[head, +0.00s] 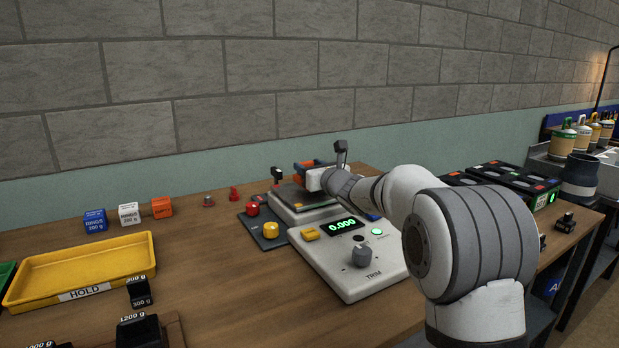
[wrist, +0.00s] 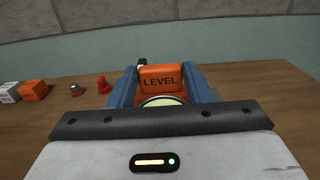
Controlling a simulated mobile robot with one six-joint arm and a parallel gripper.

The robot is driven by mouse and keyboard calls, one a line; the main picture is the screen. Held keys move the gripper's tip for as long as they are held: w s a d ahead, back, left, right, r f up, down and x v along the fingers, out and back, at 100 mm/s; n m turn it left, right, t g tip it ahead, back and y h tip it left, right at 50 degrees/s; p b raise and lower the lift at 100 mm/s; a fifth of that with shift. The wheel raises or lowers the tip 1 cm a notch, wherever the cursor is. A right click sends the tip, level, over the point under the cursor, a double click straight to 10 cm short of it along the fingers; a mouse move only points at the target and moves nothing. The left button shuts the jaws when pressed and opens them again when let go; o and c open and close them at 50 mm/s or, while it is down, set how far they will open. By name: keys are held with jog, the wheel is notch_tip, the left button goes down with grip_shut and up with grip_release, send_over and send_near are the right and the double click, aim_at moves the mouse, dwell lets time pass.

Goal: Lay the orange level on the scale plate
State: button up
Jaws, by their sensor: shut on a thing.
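The orange level (wrist: 162,80), marked LEVEL, is between the blue fingers of my gripper (wrist: 161,74) in the wrist view. My gripper is shut on it. A pale round part shows just below the lettering. In the head view, the level (head: 301,168) shows as a small orange patch beside my gripper (head: 310,166), over the scale plate (head: 289,195). My gripper hides part of the plate. The scale (head: 352,262) reads 0.000 on its green display. The gap between level and plate is too small to tell.
A dark post (head: 277,175) stands at the scale's left rear. A blue-grey panel with red and yellow knobs (head: 270,229) is left of the scale. Blue, white and orange boxes (head: 129,213) and a yellow HOLD tray (head: 85,268) are farther left. Bare wood lies between tray and scale.

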jog(key=shift+f, duration=0.7)
jog(key=shift+f, duration=0.15)
jog(key=o, duration=1)
jog(key=shift+r, duration=0.25)
jog(key=v, duration=1.2)
